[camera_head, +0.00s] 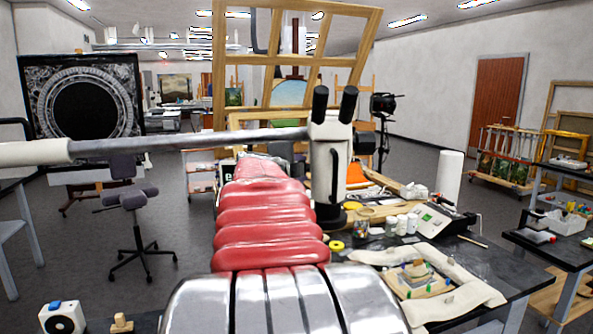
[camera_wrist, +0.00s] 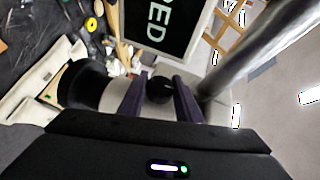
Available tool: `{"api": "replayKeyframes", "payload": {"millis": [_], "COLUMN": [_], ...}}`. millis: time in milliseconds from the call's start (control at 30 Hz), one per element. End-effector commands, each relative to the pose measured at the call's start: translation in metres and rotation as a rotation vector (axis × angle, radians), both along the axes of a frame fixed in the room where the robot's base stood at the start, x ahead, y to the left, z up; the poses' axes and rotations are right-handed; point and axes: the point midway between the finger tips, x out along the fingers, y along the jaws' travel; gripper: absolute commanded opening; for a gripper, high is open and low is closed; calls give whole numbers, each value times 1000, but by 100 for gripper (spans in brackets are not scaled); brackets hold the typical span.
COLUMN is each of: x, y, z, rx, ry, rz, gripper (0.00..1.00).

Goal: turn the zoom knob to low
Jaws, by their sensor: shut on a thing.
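The microscope (camera_head: 328,140) has a white body and two black eyepieces, and hangs on a grey boom (camera_head: 200,143) right of my red and metal arm. In the wrist view, its pale body (camera_wrist: 117,92) and a wide black cylinder (camera_wrist: 82,86) lie left of my gripper. The round black zoom knob (camera_wrist: 159,88) sits between the fingertips of my gripper (camera_wrist: 160,95), which is shut on it. I cannot read any mark for the knob's setting. In the head view my gripper is hidden behind my arm.
The boom (camera_wrist: 255,58) passes close to the right finger in the wrist view. A dark sign with white letters (camera_wrist: 160,18) stands beyond. The black bench (camera_head: 490,265) holds jars (camera_head: 402,223), a yellow tape roll (camera_head: 336,245) and a cloth pad (camera_head: 470,297). An office chair (camera_head: 135,215) stands left.

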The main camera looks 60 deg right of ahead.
Motion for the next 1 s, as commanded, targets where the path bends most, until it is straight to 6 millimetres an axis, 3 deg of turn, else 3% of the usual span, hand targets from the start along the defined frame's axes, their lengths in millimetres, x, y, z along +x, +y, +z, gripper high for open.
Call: {"api": "replayKeyframes", "payload": {"millis": [467, 500, 733, 1000], "x": [1, 1, 1, 2], "y": [0, 0, 0, 1], "z": [-7, -7, -4, -2], "rx": [27, 27, 23, 20], "ry": [13, 13, 11, 9], "rz": [3, 3, 5, 6], "gripper": [8, 34, 49, 49]}}
